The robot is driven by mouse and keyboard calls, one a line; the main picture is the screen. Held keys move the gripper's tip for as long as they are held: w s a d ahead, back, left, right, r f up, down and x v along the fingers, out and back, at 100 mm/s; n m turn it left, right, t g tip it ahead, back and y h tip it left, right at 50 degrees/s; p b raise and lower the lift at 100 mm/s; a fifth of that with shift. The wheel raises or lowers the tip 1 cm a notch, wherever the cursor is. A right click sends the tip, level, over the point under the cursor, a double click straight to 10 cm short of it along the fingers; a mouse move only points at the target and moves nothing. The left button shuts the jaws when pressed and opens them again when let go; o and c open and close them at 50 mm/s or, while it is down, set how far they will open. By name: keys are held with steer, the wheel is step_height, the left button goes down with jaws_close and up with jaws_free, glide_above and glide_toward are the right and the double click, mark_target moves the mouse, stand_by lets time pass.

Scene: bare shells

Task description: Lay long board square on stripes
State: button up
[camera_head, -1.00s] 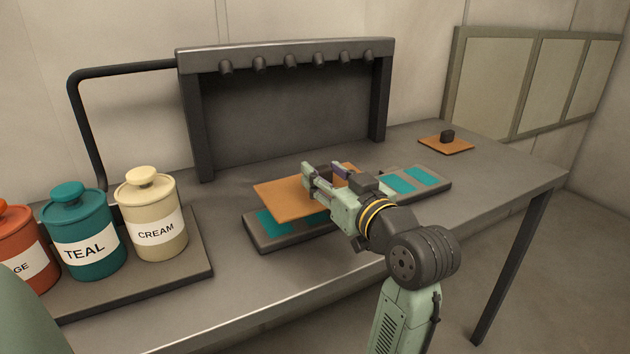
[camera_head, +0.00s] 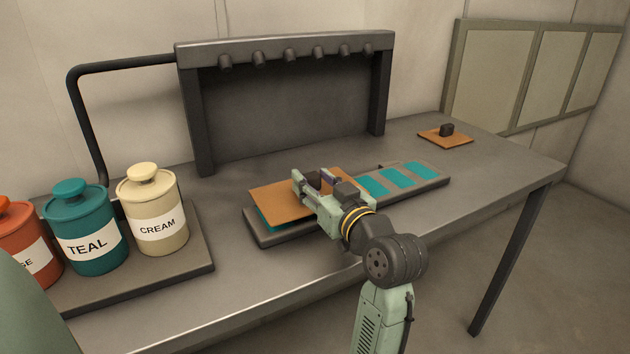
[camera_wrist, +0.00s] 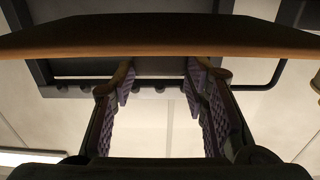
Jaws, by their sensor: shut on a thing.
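The long board (camera_head: 285,201), flat and orange-brown, is over the left part of a dark grey base (camera_head: 262,239) with teal stripes (camera_head: 397,178). In the wrist view, the board (camera_wrist: 160,42) crosses the top edge-on, beside my fingertips (camera_wrist: 157,82). The handle is mostly hidden.
A tray on the left carries orange, teal (camera_head: 85,228) and cream (camera_head: 155,212) canisters. A dark rack with pegs (camera_head: 290,110) stands behind the base. A small orange-brown board with a black knob (camera_head: 447,130) lies at the back right. The table's front right is clear.

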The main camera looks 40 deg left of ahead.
steer(key=shift+f+b, duration=0.3)
steer(key=shift+f, duration=0.2)
steer(key=o, duration=1.2)
steer(key=shift+f, duration=0.1)
